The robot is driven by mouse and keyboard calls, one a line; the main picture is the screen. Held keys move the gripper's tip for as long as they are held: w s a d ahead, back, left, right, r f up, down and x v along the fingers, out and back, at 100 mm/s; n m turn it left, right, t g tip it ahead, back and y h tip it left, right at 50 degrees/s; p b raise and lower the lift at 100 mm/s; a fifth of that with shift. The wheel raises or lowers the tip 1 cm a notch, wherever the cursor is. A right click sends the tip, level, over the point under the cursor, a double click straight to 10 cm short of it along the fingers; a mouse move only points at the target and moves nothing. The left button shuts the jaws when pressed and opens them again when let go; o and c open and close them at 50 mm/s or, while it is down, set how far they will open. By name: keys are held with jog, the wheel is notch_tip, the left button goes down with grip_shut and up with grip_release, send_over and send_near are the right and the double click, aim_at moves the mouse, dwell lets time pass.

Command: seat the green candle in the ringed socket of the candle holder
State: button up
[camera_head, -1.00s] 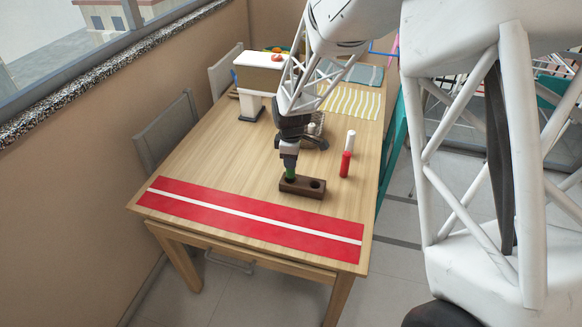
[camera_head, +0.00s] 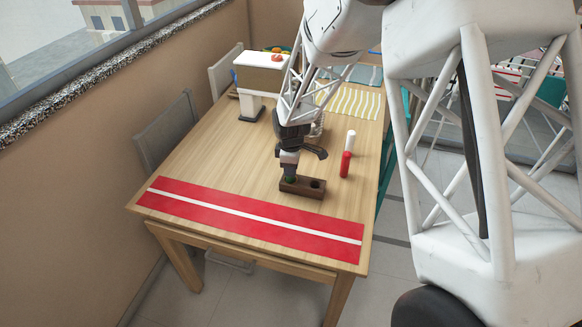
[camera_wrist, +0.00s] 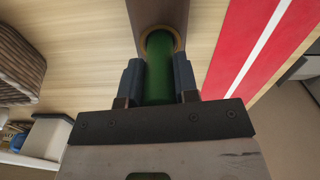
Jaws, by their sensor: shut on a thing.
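The candle holder (camera_head: 302,188) is a dark brown block with sockets, lying on the wooden table behind the red runner. Its right socket (camera_head: 315,184) shows as an empty dark hole. My gripper (camera_head: 289,173) is over the holder's left end, shut on the green candle (camera_wrist: 160,72). In the wrist view the candle lies between the two fingers (camera_wrist: 159,82), and its far end meets the brass-ringed socket (camera_wrist: 162,38) of the holder (camera_wrist: 158,12). The candle's end appears to be inside the ring; the depth cannot be told. In the head view only a sliver of green shows.
The red runner (camera_head: 245,219) with a white stripe lies in front. A box-topped stand (camera_head: 252,107) and a striped cloth (camera_head: 350,103) are farther back. The table's left middle is clear.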

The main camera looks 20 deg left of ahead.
jog(key=shift+f, duration=0.1)
jog(key=o, duration=0.9)
notch_tip(320, 180, up, 12)
jog(key=shift+r, duration=0.15)
dwell(0.4)
dwell(0.6)
